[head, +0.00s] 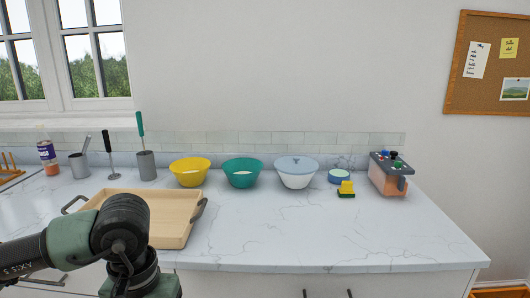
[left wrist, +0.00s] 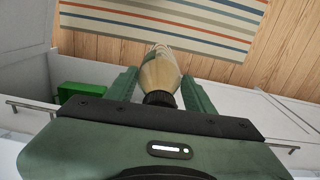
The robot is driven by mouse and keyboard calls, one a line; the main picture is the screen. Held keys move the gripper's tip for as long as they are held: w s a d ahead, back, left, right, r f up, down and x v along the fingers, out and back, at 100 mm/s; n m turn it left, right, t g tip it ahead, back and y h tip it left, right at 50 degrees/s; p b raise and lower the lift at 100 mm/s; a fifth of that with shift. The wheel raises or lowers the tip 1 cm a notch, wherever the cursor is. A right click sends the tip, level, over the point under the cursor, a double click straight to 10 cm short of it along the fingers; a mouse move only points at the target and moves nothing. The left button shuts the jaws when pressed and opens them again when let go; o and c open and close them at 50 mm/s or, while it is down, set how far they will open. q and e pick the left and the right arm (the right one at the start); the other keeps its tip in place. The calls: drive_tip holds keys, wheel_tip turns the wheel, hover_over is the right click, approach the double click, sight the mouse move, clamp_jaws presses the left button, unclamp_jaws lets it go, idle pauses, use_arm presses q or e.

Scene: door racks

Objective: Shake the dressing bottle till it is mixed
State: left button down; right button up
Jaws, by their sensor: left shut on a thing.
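In the left wrist view, the dressing bottle (left wrist: 160,73) is tan with a dark cap (left wrist: 159,98). My left gripper (left wrist: 160,84) is shut on it, with a green finger on either side. The cap faces the wrist and the body points away from it, over the floor. The far end of the bottle looks pale and streaked, and I cannot tell how evenly its contents are mixed. In the head view my left arm comes in at the lower left; its gripper and the bottle are out of sight there. My right gripper is in neither view.
A wooden tray (head: 176,234) lies on the marble counter (head: 330,232) behind my left arm. Bowls, including a yellow one (head: 190,172), stand behind, and a sponge (head: 346,189) lies right. Below are a striped rug (left wrist: 180,22) and green box (left wrist: 82,92). The counter's front right is clear.

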use_arm(q)
drive_tip(key=r, duration=0.4)
drive_tip(key=shift+w+a+r, duration=0.1)
drive_tip(key=shift+w+r, duration=0.25)
drive_tip(key=shift+r, duration=0.05)
wheel_tip(320, 180, down, 6)
drive_tip(key=shift+s+f, duration=0.15)
idle(0.8)
